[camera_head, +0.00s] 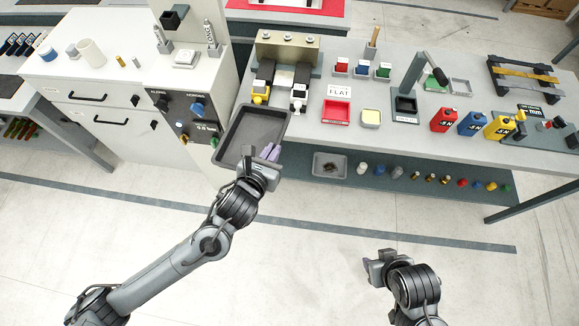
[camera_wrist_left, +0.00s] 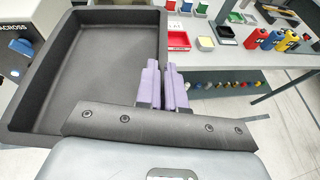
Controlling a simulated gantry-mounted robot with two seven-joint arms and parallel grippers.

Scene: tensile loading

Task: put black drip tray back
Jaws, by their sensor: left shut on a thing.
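The black drip tray (camera_head: 243,133) is a shallow, empty rectangular pan, held tilted in front of the left end of the workbench. It fills the left of the left wrist view (camera_wrist_left: 95,75). My left gripper (camera_head: 270,152) is shut on the tray's near right wall; its purple fingers (camera_wrist_left: 165,85) straddle that wall. The tray hides part of the bench's left end and some of the cabinet's side. My right gripper (camera_head: 378,266) is in front of the bench, low in the head view, away from everything; its finger gap is unclear.
A white cabinet (camera_head: 110,95) with a knob panel is close on the left. A grey tray (camera_head: 329,165) and small pots sit on the lower shelf. The floor in front is clear.

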